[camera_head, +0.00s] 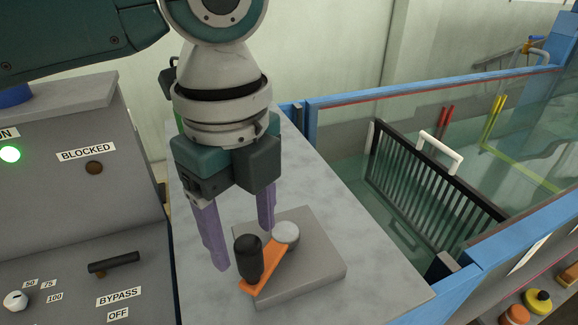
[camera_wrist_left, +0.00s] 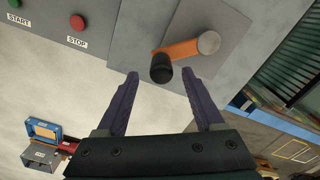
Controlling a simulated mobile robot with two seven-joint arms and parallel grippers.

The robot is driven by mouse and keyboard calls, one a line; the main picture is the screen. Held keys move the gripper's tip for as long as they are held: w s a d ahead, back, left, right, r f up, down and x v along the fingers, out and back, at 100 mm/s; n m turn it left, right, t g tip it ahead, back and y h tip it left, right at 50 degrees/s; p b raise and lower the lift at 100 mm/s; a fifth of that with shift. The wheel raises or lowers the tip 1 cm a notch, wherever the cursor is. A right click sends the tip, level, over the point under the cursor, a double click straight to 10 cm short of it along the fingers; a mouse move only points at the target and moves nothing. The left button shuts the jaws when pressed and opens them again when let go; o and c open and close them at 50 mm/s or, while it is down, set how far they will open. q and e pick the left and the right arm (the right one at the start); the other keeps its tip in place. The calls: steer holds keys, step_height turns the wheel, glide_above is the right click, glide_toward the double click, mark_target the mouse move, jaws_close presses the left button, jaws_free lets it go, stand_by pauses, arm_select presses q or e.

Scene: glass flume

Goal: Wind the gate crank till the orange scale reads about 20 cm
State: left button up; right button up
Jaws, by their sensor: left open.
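The gate crank is an orange arm (camera_head: 262,267) with an upright black knob (camera_head: 248,258) at one end and a round grey hub (camera_head: 286,233) at the other, on a grey block (camera_head: 318,258). My left gripper (camera_head: 240,248) is open and empty, its purple fingers pointing down near the crank. In the left wrist view, the black knob (camera_wrist_left: 161,70) lies ahead of and between the open fingertips (camera_wrist_left: 160,85), with no clear contact. The orange arm (camera_wrist_left: 180,49) runs from it toward the hub (camera_wrist_left: 208,43). I cannot make out an orange scale. My right gripper is not in view.
A control panel with a BYPASS lever (camera_head: 114,262) and a lit green lamp (camera_head: 9,154) stands at the left. A blue-framed glass flume (camera_head: 440,90) holding water and a dark rack (camera_head: 430,180) is at the right. Bare countertop (camera_head: 330,195) lies behind the block.

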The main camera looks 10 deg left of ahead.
mark_target(247, 243)
arm_select(q)
steer(key=shift+f, duration=1.85)
jaws_close()
